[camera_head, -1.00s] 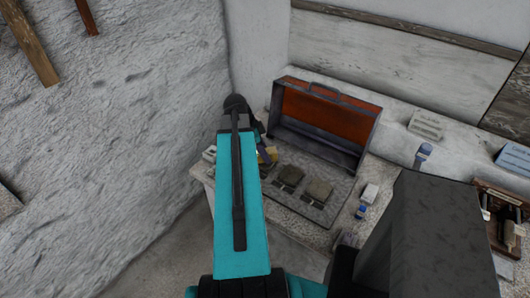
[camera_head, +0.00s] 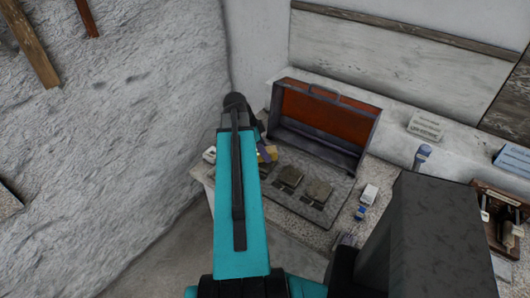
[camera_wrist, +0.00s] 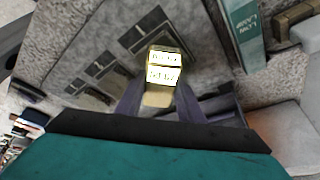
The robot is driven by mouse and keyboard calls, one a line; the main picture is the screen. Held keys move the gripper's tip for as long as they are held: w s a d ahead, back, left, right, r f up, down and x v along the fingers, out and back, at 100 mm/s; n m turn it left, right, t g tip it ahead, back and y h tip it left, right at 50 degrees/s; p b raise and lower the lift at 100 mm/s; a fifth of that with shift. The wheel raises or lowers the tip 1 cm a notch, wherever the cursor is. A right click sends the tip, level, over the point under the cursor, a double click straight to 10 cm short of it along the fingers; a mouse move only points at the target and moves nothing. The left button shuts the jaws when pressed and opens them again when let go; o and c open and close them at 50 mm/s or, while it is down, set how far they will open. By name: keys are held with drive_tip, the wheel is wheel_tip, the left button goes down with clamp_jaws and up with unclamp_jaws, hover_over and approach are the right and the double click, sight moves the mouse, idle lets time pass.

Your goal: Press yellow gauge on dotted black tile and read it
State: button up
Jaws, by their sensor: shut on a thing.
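The yellow gauge (camera_wrist: 157,99) is between the fingers of my gripper (camera_wrist: 160,90) in the wrist view, and the gripper is shut on it. Its face has two white windows with dark marks too blurred to read. A dark framed tile (camera_wrist: 142,32) lies just beyond the gauge; I cannot tell whether they touch. More dark tiles (camera_wrist: 100,68) lie to the left, and I cannot make out dots on any. In the head view a bit of the yellow gauge (camera_head: 269,154) shows beside my arm, which hides most of the gripper.
An open case with an orange-lined lid (camera_head: 320,118) stands behind the dark tiles (camera_head: 316,191) on a speckled bench. A teal lettered block (camera_wrist: 245,35) is right of the gauge in the wrist view. A blue-capped bottle (camera_head: 422,156) and a wooden rack (camera_head: 498,205) are at right.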

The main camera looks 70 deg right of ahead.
sight(270, 149)
drive_tip(key=shift+r+p, duration=1.35)
drive_tip(key=shift+r, duration=1.55)
